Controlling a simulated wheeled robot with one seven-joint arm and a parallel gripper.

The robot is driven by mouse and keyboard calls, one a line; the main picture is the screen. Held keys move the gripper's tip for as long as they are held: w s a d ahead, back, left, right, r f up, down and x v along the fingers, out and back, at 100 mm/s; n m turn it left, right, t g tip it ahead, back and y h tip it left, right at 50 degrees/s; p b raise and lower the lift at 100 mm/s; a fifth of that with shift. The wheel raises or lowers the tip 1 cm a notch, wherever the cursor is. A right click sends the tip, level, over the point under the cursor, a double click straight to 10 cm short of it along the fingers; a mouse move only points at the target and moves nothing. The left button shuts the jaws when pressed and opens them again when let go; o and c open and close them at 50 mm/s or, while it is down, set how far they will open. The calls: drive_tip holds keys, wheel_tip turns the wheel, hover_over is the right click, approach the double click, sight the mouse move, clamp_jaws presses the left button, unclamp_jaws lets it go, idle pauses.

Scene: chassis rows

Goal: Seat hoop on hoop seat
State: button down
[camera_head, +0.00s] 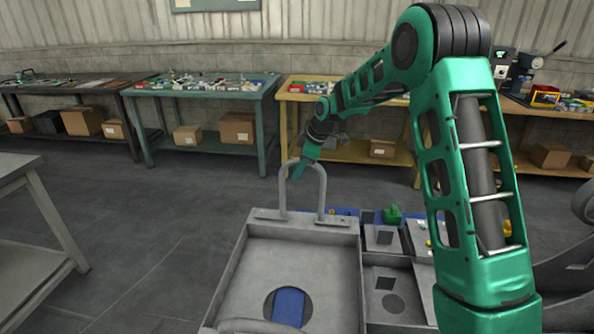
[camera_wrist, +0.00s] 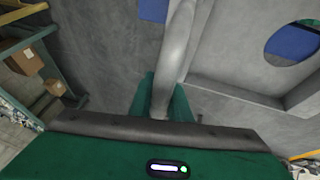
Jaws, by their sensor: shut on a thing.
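The hoop (camera_head: 322,190) is a grey upside-down U of round tube, upright at the back edge of the grey chassis tray. In the wrist view the hoop's grey tube (camera_wrist: 176,50) runs between the green fingers of my gripper (camera_wrist: 160,105). The hoop seat looks to be the grey strip (camera_head: 300,224) along the tray's back rim. The hoop's lower ends meet this strip in the head view; I cannot tell whether they are in it or just above or behind it.
The chassis tray (camera_head: 258,262) has a round hole with blue showing through. To its right are smaller grey compartments (camera_head: 395,300) and a green part (camera_head: 392,214). Benches (camera_head: 200,90) line the back wall. A grey table (camera_head: 30,215) stands at left, with clear floor between.

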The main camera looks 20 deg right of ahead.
drive_tip(key=shift+f, duration=0.4)
drive_tip(key=c, duration=1.6)
unclamp_jaws()
drive_tip(key=shift+o, duration=0.2)
drive_tip(key=v, duration=1)
drive_tip(key=shift+d, duration=0.1)
drive_tip(key=shift+r, duration=0.3)
